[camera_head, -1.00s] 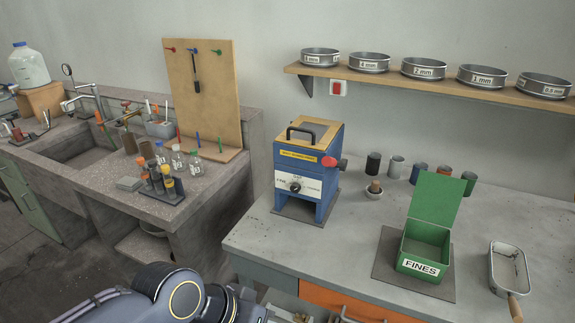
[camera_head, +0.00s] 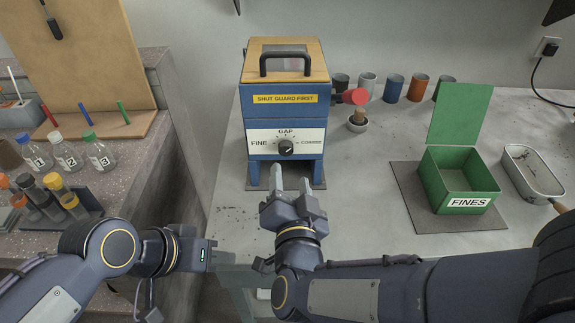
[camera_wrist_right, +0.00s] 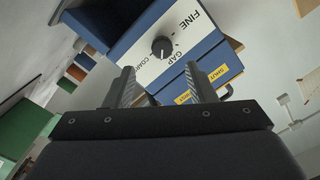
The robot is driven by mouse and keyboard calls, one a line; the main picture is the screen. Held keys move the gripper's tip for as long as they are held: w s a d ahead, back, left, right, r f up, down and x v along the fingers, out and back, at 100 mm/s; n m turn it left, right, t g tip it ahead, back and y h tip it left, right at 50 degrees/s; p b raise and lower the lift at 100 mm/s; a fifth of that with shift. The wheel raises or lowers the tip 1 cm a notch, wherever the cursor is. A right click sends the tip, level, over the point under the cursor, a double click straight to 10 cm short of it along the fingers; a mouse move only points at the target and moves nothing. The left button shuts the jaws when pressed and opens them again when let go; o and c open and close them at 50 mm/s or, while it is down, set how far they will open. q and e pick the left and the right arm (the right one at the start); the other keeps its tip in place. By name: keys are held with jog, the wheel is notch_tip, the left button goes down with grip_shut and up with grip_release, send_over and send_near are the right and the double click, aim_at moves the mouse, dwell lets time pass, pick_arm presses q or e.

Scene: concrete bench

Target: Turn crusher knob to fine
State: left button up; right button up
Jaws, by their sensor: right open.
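The crusher (camera_head: 284,95) is a blue box with a wooden top and a black handle. Its black gap knob (camera_head: 286,147) sits on the white front panel, with FINE at its left and COARSE at its right. The knob also shows in the right wrist view (camera_wrist_right: 161,47); its small white mark seems to lie on the coarse side. My right gripper (camera_head: 291,182) is open and empty, just in front of and below the knob, not touching it. In the wrist view the knob appears beyond and between the fingers. My left gripper (camera_head: 208,256) is low at the left; its fingers are unclear.
Several cups stand along the wall. A green FINES box (camera_head: 462,180) and a metal scoop pan (camera_head: 534,172) are at right. Bottles (camera_head: 68,157) stand on the left counter.

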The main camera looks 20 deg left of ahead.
aim_at(286, 152)
jog(key=x, duration=0.7)
jog(key=shift+w+a+p, duration=0.25)
jog(key=shift+p, duration=0.05)
jog(key=c, duration=1)
jog(key=shift+o, duration=0.2)
